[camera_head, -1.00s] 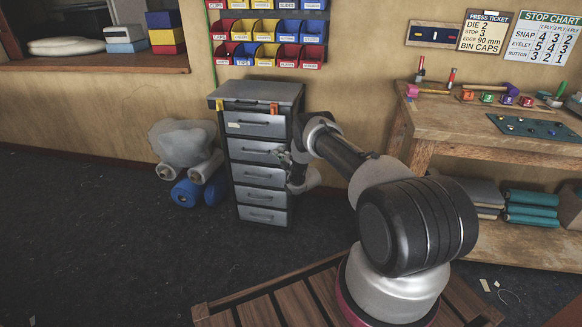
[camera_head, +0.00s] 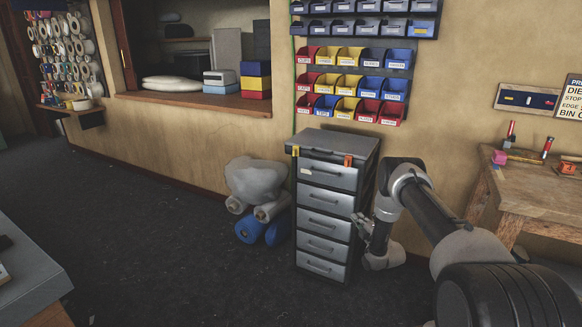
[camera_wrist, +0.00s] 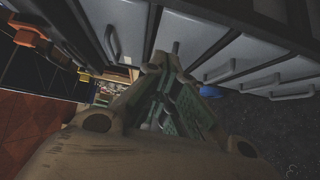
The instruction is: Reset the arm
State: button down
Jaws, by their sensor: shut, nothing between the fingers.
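My gripper (camera_head: 364,228) is beside the right front of a grey drawer cabinet (camera_head: 333,145), at about the height of its middle drawers. In the wrist view my gripper (camera_wrist: 170,62) points at the drawer fronts (camera_wrist: 215,50), with its fingers together and nothing between them. I cannot tell whether the fingertips touch the cabinet. All the drawers look closed. My arm is bent, coming in from the lower right of the head view.
Canvas rolls (camera_head: 274,230) and a grey bundle lie left of the cabinet. Coloured bins (camera_head: 350,85) hang on the wall above it. A wooden workbench (camera_head: 530,190) stands at the right, and a grey table edge (camera_head: 30,270) at the lower left. The dark floor between is clear.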

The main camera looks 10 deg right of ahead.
jog(key=s+d+f+m+g+h, duration=0.1)
jog(key=s+f+m+g, duration=0.25)
jog(key=f, duration=0.35)
jog(key=s+f+m+g+h, duration=0.1)
jog(key=s+f+m+g, duration=0.25)
jog(key=f, duration=0.35)
jog(key=s+d+m+g, duration=0.2)
jog(key=s+m+g, duration=0.15)
jog(key=s, duration=0.25)
jog(key=s+a+r+m+g, duration=0.1)
jog(key=s+a+r+m, duration=0.2)
jog(key=s+r, duration=1)
jog(key=s+a+r+m+g, duration=0.1)
jog(key=s+a+r+m, duration=0.2)
jog(key=s+r, duration=1)
jog(key=s+a+r+m+g, duration=0.1)
jog(key=s+a+r+m, duration=0.2)
jog(key=s+r, duration=1.1)
notch_tip(320, 180, up, 21)
jog(key=shift+a+r+h, duration=0.1)
jog(key=shift+a+h, duration=0.3)
jog(key=shift+a, duration=0.2)
jog(key=shift+s, duration=0.1)
